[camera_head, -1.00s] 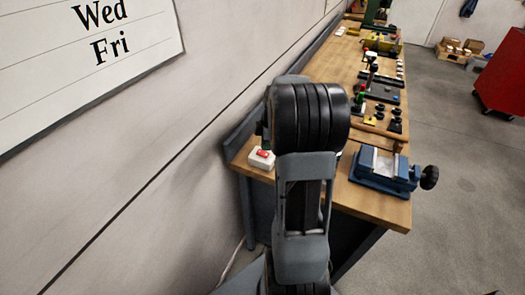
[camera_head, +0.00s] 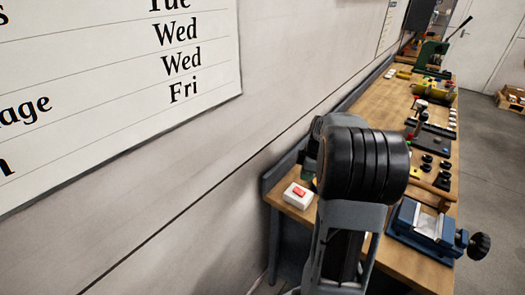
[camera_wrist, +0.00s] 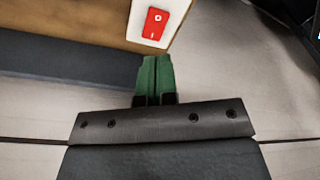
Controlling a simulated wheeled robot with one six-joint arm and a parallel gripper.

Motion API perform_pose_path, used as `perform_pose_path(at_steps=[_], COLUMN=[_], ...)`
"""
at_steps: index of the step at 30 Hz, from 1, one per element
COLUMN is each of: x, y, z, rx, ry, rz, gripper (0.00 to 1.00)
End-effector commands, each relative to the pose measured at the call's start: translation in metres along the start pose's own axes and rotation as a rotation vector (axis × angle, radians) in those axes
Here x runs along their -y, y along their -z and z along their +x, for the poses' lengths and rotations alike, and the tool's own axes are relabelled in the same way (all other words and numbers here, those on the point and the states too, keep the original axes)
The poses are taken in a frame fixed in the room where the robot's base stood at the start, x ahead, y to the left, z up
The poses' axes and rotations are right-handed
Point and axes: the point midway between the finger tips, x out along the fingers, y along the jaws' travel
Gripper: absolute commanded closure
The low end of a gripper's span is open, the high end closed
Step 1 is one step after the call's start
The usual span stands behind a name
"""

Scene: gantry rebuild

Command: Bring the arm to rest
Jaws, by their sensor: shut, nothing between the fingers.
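My gripper (camera_wrist: 157,80) shows in the wrist view with its two green fingers together and nothing between them. Its fingertips appear close to the white switch box (camera_wrist: 139,22) with a red rocker; I cannot tell whether they touch. In the head view my arm rises in front of the near end of the bench, its black ribbed joint uppermost. The gripper is mostly hidden behind the arm there.
The wooden workbench (camera_head: 408,258) runs along the wall. The switch box (camera_head: 298,196) sits at its near left corner. A blue vise (camera_head: 425,230) stands at the near right edge, with several tools beyond. A lettered wall board (camera_head: 120,90) hangs left.

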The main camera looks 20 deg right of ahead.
Motion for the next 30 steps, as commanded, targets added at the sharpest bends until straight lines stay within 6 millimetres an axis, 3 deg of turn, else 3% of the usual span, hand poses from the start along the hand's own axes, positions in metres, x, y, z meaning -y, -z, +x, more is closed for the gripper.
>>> perform_pose_path(at_steps=[7, 10, 13, 17, 22, 26, 30], x=[0.0, 0.0, 0.015, 0.049, 0.112, 0.155, 0.188], y=[0.0, -0.002, -0.006, 0.01, 0.054, 0.079, 0.097], z=[0.0, 0.002, 0.014, 0.006, -0.015, -0.026, -0.035], rx=[0.0, 0.007, 0.03, 0.056, 0.025, -0.042, -0.111], ry=[-0.002, -0.005, 0.015, -0.025, -0.138, -0.203, -0.243], rz=[0.071, 0.232, 0.487, 0.823, 1.131, 1.197, 1.129], gripper=[1.0, 1.0, 1.0, 1.0, 1.0, 1.0, 1.0])
